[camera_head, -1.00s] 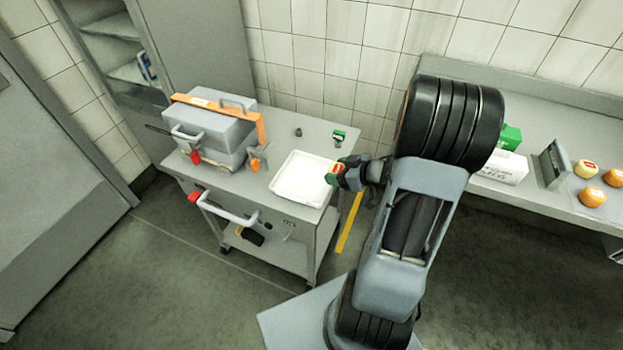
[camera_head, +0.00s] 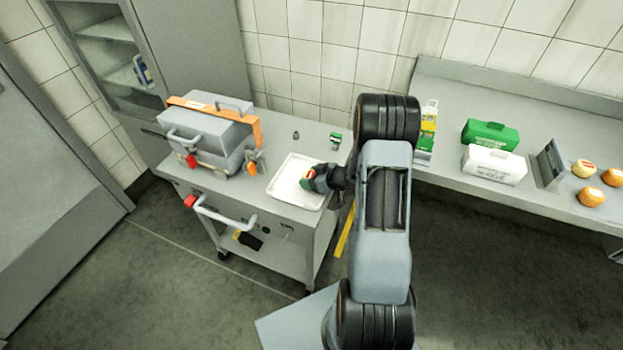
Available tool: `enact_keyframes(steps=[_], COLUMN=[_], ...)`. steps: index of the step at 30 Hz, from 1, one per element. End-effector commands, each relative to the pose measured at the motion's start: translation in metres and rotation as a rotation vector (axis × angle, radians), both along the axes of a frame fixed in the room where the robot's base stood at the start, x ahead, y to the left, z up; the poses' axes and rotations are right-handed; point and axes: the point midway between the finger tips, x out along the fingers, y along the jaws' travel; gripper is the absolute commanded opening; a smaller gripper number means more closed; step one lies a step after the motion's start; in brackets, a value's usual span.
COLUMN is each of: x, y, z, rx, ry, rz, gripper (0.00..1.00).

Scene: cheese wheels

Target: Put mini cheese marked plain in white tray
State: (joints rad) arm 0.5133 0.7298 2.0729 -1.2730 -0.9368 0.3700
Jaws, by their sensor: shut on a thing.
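The white tray (camera_head: 285,185) lies flat on the top of a grey metal cart, at its front right. My gripper (camera_head: 308,181) is over the right part of the tray, reaching in from the right. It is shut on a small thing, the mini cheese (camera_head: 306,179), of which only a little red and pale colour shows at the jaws. Its marking cannot be read here. Whether the cheese touches the tray floor cannot be told. The rest of the tray in view looks empty.
A grey case with an orange strap (camera_head: 212,128) stands on the cart's (camera_head: 262,205) left. A small green item (camera_head: 336,140) lies behind the tray. Several cheeses (camera_head: 592,196), a white box (camera_head: 494,165) and a green box (camera_head: 490,134) are on the right bench.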

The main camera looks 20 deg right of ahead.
Motion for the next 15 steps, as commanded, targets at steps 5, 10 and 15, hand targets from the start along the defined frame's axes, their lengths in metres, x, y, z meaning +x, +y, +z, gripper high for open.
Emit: enact_keyframes(steps=[5,10,15], x=[-0.0001,0.0,-0.0001], y=[-0.0001,0.0,0.0], z=[-0.0075,-0.0072,-0.0112], rx=[0.001,0.0,0.0], ry=[-0.001,-0.001,-0.001], rz=[0.0,0.0,0.0], gripper=[0.37,0.37,0.37])
